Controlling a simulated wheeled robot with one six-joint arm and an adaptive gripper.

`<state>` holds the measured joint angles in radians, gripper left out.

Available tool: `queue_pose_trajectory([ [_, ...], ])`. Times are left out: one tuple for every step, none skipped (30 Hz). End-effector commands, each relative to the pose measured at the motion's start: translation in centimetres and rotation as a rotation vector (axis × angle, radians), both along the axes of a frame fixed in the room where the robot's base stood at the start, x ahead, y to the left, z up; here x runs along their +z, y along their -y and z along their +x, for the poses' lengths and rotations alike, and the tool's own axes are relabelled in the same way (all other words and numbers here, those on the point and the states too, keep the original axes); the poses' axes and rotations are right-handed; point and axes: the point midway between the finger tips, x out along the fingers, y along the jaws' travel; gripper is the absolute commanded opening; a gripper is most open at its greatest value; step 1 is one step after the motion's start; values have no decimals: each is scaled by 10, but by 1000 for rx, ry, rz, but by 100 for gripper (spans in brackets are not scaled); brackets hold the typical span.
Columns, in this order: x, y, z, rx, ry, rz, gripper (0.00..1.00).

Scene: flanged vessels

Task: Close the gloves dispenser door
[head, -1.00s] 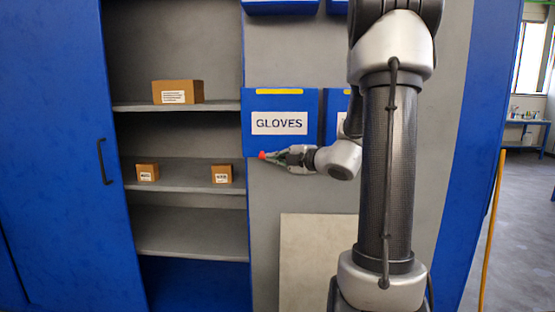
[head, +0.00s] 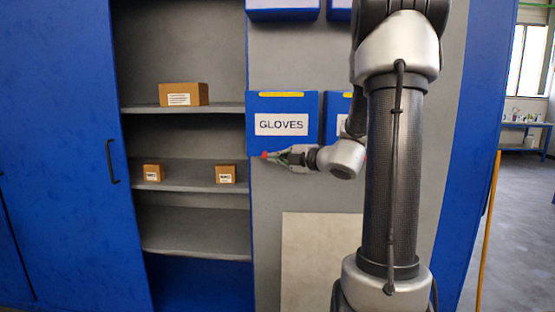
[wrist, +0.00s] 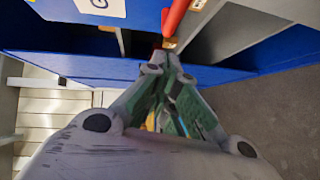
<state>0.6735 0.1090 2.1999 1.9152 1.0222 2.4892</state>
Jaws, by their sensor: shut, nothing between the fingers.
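The blue gloves dispenser (head: 258,107) hangs on the grey wall. Its front carries a white label (head: 281,124) reading GLOVES and a yellow strip along the top. The pictures do not clearly show how far its door stands open. My gripper (head: 274,156) is shut, pointing left just below the dispenser's lower left part, near the shelf opening. A red piece shows at its fingertips, and it also appears in the wrist view (wrist: 174,18); I cannot tell what it is. In the wrist view my gripper (wrist: 166,62) reaches toward blue surfaces; part of the label (wrist: 98,5) shows upper left.
Left of the dispenser is an open shelf unit (head: 190,188) with several small brown boxes. A large blue cabinet door (head: 60,150) with a black handle stands further left. Another blue dispenser (head: 338,105) is partly hidden behind my arm. A pale panel (head: 320,255) is below.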

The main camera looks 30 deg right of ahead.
Motion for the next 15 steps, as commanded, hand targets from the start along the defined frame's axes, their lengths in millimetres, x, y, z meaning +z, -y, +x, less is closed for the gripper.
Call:
queue_pose_trajectory([
  [1,2,-6,-3,0,-1,0],
  [1,3,-10,-4,-1,0,0],
  [2,4,-16,-4,-1,0,0],
  [3,5,-20,-3,0,-1,0],
  [4,6,-25,-3,1,-1,0],
  [4,8,-30,-4,0,-1,0],
  [5,8,-35,-4,0,-1,0],
  [5,9,-40,-3,0,-1,0],
  [7,11,-47,-4,1,0,0],
  [7,12,-52,-4,0,-1,0],
  [7,13,-57,-4,0,-1,0],
  [9,14,-64,-4,1,0,0],
  [9,15,-68,-4,0,-1,0],
  [9,16,-72,-4,-1,-1,0],
  [10,17,-77,-3,0,-1,0],
])
